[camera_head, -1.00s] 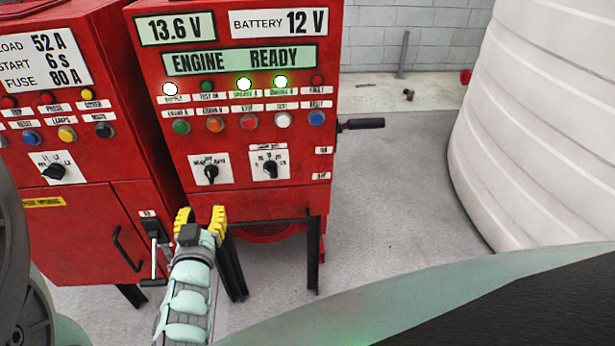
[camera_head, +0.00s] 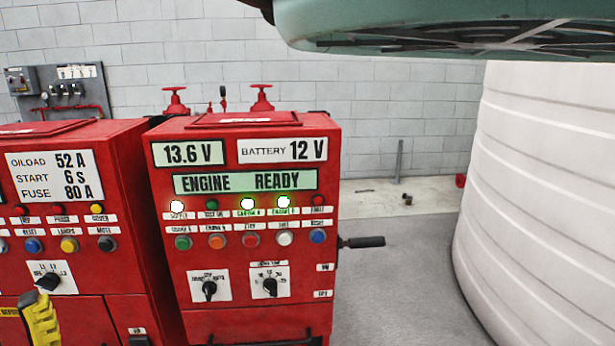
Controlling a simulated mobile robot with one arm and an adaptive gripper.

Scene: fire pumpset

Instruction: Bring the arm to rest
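My gripper (camera_head: 41,318) shows at the lower left edge of the view, with yellow ridged fingers. It is in front of the lower part of the left red cabinet (camera_head: 132,220). Only part of it is in the picture, and whether its fingers are apart or together does not show clearly. I see nothing held in it. A teal part of my own body crosses the top right of the view.
The right red cabinet (camera_head: 245,325) has lit lamps, buttons and two rotary switches, and a black handle (camera_head: 362,242) sticks out on its right. A big white ribbed tank (camera_head: 540,200) stands at the right. Grey floor (camera_head: 400,300) lies clear between them.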

